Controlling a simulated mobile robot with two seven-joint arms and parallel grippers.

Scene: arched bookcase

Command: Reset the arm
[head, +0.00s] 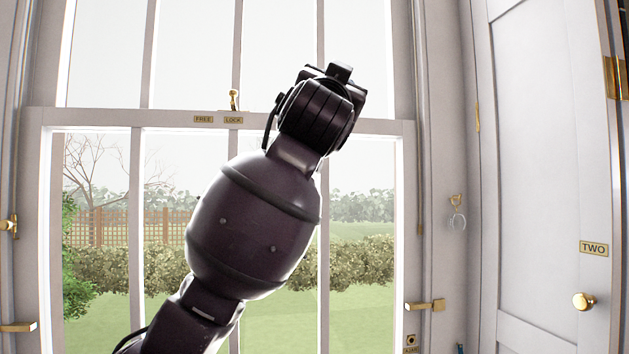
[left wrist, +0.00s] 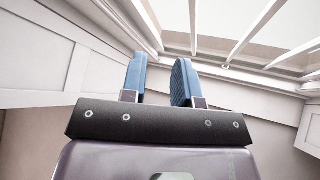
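My left arm (head: 255,225) rises from the bottom of the head view, tilting up and to the right in front of a window. Its wrist end (head: 322,108) is at the top; the fingers cannot be made out there. In the left wrist view my left gripper (left wrist: 159,78) shows two blue ribbed fingers standing apart, with nothing between them. My right arm and gripper are in neither view.
A tall sash window (head: 365,270) with a brass latch (head: 234,99) and "FREE" and "LOCK" plates fills the middle. A white door (head: 545,150) with a "TWO" plate (head: 593,248) and brass knob (head: 583,301) stands at right.

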